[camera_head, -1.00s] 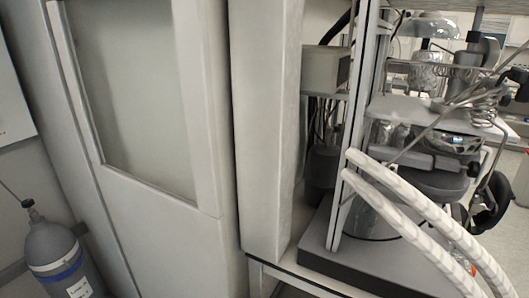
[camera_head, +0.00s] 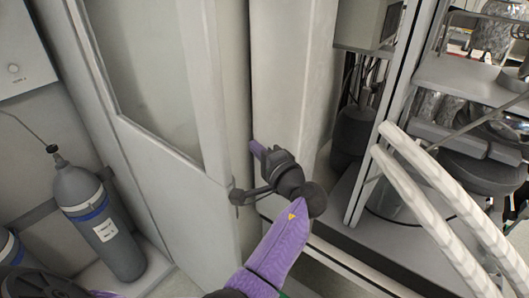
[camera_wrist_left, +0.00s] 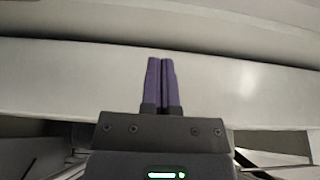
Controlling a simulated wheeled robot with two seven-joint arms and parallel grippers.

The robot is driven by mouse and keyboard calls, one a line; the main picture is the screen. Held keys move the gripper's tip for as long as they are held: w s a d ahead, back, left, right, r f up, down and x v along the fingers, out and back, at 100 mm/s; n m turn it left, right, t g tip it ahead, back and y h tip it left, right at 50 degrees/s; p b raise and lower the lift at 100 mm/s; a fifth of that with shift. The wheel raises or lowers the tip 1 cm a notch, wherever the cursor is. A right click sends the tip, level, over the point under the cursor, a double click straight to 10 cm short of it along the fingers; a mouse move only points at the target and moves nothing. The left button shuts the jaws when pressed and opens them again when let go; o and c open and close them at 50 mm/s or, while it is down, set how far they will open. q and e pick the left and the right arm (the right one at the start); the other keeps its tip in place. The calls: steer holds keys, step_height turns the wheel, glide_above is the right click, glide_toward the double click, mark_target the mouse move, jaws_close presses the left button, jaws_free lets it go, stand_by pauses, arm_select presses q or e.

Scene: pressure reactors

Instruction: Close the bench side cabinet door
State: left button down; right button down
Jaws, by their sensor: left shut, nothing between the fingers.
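The tall pale cabinet door (camera_head: 160,150), with a large framed pane, fills the left-centre of the head view. Whether it is fully shut or ajar cannot be told. My left gripper (camera_head: 258,149) is at the dark line between this door's right side and the tall pale upright panel (camera_head: 290,70). Its purple fingers are shut with nothing between them. In the left wrist view, the fingers (camera_wrist_left: 161,82) point at a broad pale surface (camera_wrist_left: 230,88); whether they touch it is unclear. My right gripper is not in view.
A grey gas cylinder (camera_head: 97,220) stands at the lower left by the wall. At right are a bench frame with equipment and two thick white ribbed hoses (camera_head: 440,200). A grey box (camera_head: 368,22) sits above dark cables. Little free room shows around the gripper.

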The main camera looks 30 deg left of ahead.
arm_select(q)
steer(key=a+p, duration=0.1)
steer(key=s+a+p, duration=0.1)
steer(key=a, duration=0.1)
steer(key=s+a+p, duration=0.1)
steer(key=shift+a+f+p, duration=0.1)
steer(key=shift+a+p, duration=0.05)
steer(key=shift+p, duration=0.15)
steer(key=shift+s, duration=0.1)
